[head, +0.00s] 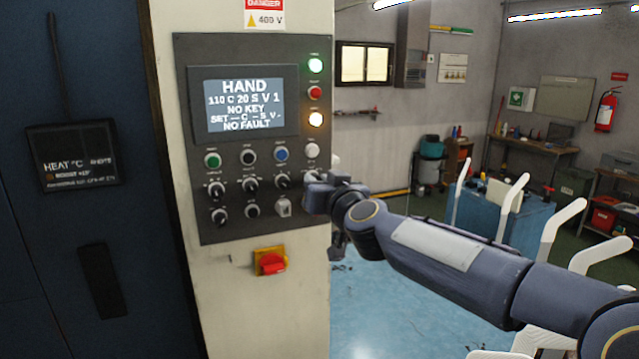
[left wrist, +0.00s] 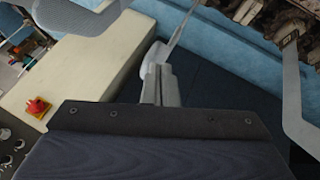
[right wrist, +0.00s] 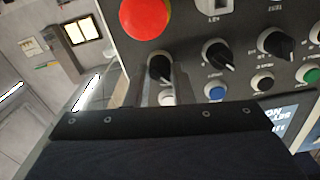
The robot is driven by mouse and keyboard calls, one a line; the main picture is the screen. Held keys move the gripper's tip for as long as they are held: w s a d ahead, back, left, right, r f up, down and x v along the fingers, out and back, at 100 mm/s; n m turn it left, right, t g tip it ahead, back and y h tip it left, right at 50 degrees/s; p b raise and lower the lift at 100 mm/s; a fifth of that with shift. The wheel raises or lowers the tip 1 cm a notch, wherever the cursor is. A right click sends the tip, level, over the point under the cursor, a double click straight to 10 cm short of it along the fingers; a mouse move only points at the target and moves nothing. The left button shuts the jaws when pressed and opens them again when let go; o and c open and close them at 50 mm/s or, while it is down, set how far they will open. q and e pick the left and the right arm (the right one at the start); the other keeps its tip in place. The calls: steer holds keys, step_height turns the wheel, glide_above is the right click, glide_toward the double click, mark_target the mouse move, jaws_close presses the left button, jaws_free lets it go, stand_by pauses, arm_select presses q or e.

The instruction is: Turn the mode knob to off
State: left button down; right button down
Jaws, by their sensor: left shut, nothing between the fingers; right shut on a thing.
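The control panel (head: 238,233) is on a cream cabinet, and its screen (head: 238,105) reads HAND, NO KEY and NO FAULT. My right gripper (head: 309,188) is at the panel's right edge. In the right wrist view its fingers (right wrist: 161,80) are shut on a black knob (right wrist: 159,66), the end one of the knob row. The knob's label is hidden, and I cannot read its setting. My left gripper (left wrist: 160,78) is shut and empty in the left wrist view, away from the panel, with a pale rounded shape near its fingertips.
Other black knobs (head: 250,184) stand close beside the held one. A big red button (right wrist: 145,17) is close by the gripper. A red rotary switch (head: 271,262) sits below the panel. White leg-shaped boards (head: 562,232) stand at the right. Blue floor (head: 375,310) is open beyond the cabinet.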

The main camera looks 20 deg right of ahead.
steer(key=shift+d+m, duration=0.1)
steer(key=shift+m, duration=3.5)
steer(key=c, duration=1.3)
jaws_free()
steer(key=shift+o, duration=0.2)
steer(key=s, duration=0.7)
steer(key=shift+s+a+b, duration=0.25)
steer(key=shift+s+b, duration=0.1)
steer(key=shift+s, duration=0.05)
steer(key=shift+f, duration=0.1)
